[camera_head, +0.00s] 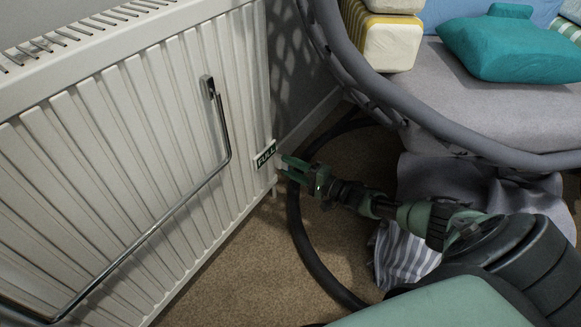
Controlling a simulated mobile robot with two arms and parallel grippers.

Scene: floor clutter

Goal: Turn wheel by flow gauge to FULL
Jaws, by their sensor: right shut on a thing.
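A small dark green label reading FULL (265,154) is on the lower right edge of the white radiator (150,110). My right gripper (283,166) is at that edge, just right of and slightly below the label. Its green fingers point left and are shut on the wheel, which is mostly hidden between them. I cannot make out the wheel's marking or its turn angle. No separate gauge face can be told apart from the label. My left gripper is not in view.
A metal towel bar (180,203) runs along the radiator's front. A dark hoop (300,235) curves across the brown carpet (240,262) below my right arm. A grey rimmed seat (480,105) with a teal cushion (515,48) is behind. Striped cloth (400,257) lies under the arm.

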